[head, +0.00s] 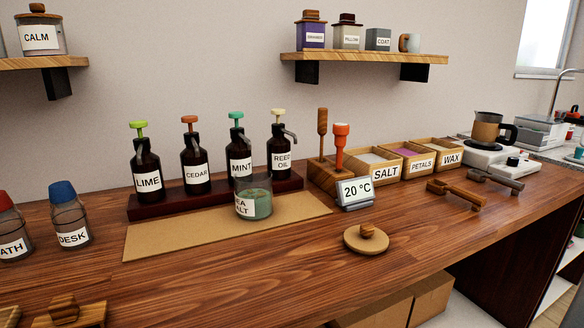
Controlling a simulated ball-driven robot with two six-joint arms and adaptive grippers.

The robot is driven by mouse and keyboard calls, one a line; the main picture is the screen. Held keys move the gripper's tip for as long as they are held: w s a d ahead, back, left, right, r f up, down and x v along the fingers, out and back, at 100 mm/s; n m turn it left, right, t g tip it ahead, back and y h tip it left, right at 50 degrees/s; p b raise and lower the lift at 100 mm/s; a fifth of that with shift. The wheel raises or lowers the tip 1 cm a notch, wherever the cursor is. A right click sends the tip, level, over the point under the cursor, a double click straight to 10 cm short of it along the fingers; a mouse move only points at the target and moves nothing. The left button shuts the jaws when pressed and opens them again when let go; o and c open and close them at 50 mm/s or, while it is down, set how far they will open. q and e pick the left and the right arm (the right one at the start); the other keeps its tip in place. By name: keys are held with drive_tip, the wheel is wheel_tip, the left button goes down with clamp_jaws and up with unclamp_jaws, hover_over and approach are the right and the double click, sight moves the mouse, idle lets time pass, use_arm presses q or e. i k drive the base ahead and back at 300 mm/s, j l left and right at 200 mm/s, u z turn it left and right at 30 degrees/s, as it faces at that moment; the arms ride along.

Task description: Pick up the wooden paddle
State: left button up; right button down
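A wooden tool (322,127), which looks like the paddle, stands upright in a wooden block (324,178) right of the bottle row. Its top is a rounded wooden handle; its lower end is hidden in or behind the block. An orange-handled tool (341,142) stands beside it, to the right. Neither of my grippers shows in the head view.
Pump bottles (197,170) stand left of the block, with a glass jar (254,203) on a tan mat (180,237) before them. A 20 °C display (356,192) stands close in front of the block. Labelled bins (385,173) are to its right. A round wooden lid (366,239) lies nearer.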

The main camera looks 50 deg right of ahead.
sight(322, 118)
drive_tip(key=z, duration=1.8)
